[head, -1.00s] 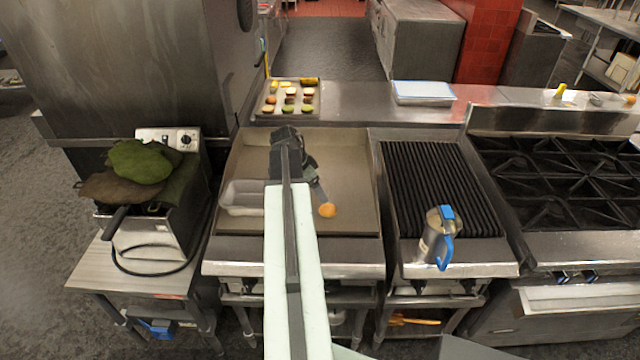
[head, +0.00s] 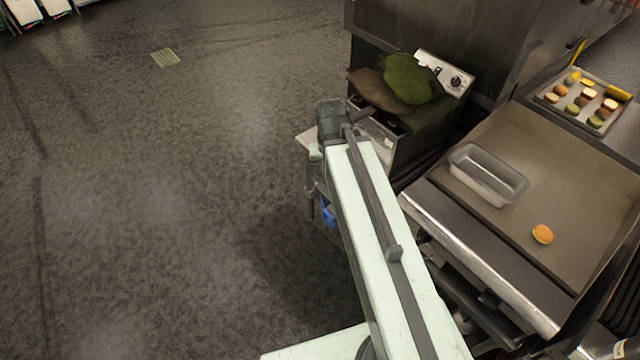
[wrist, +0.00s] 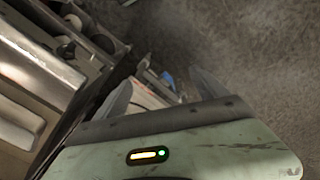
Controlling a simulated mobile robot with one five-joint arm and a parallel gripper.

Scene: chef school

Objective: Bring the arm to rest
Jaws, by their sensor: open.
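My arm reaches forward in the head view, and its wrist end hangs in front of the fryer, left of the griddle. My gripper (wrist: 163,84) shows two grey fingers spread apart in the wrist view, with nothing held between them. Below the fingers are the floor and part of the low stand. In the head view the fingers are small and partly hidden by the arm. An orange round piece (head: 542,234) lies on the griddle (head: 570,170), well to the right of my gripper.
A clear tray (head: 488,176) lies on the griddle. The fryer (head: 385,140) carries green and brown cloth-like pieces (head: 412,80). A baking tray (head: 560,105) with several small round items stands on the far counter. Open floor (head: 170,200) fills the left side.

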